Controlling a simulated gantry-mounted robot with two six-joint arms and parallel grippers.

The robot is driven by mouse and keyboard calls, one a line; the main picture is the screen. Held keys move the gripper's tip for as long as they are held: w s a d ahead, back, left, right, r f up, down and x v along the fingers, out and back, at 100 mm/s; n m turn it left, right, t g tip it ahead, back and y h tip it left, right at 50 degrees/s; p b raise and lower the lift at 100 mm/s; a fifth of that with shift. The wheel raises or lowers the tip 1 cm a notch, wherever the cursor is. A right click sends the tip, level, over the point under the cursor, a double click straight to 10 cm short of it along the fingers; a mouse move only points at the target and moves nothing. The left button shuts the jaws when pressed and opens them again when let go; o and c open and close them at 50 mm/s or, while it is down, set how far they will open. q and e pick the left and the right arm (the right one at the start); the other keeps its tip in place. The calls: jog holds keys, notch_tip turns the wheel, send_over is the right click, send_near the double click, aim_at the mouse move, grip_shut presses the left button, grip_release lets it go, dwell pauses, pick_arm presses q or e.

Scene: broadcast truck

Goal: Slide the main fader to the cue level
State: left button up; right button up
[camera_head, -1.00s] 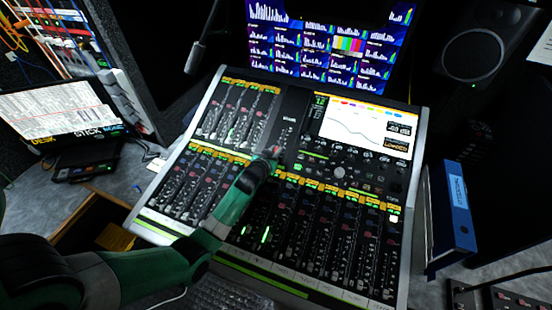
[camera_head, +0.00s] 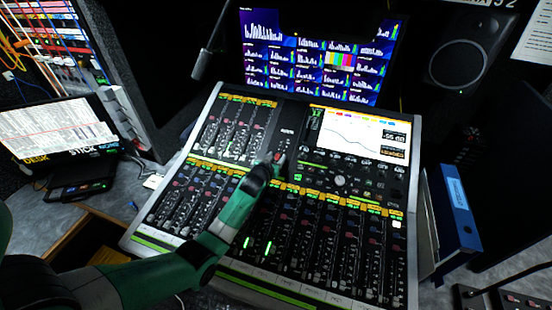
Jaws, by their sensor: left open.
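The mixing console (camera_head: 137,238) fills the middle of the head view, tilted toward me, with banks of faders in its upper left and along its lower half. A small screen showing a curve (camera_head: 360,135) sits at its upper right. My left arm comes in from the left, and my left gripper (camera_head: 279,158) is over the console's upper middle, near a red-tipped part. The gripper is small here and its fingers are hard to make out; I see nothing held. The arm hides some faders below it. I cannot tell which fader is the main one. My right gripper is not in view.
A wide monitor with meters (camera_head: 315,62) stands behind the console. A speaker (camera_head: 468,55) and a blue binder (camera_head: 456,205) are at the right. Cables hang at the upper left.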

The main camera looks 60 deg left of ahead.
pick_arm(q)
jog(key=shift+r, duration=0.1)
jog(key=shift+s+d+r, duration=0.15)
jog(key=shift+s+d, duration=0.05)
jog(key=p+v, duration=0.4)
jog(key=v, duration=0.7)
jog(key=shift+p, duration=0.35)
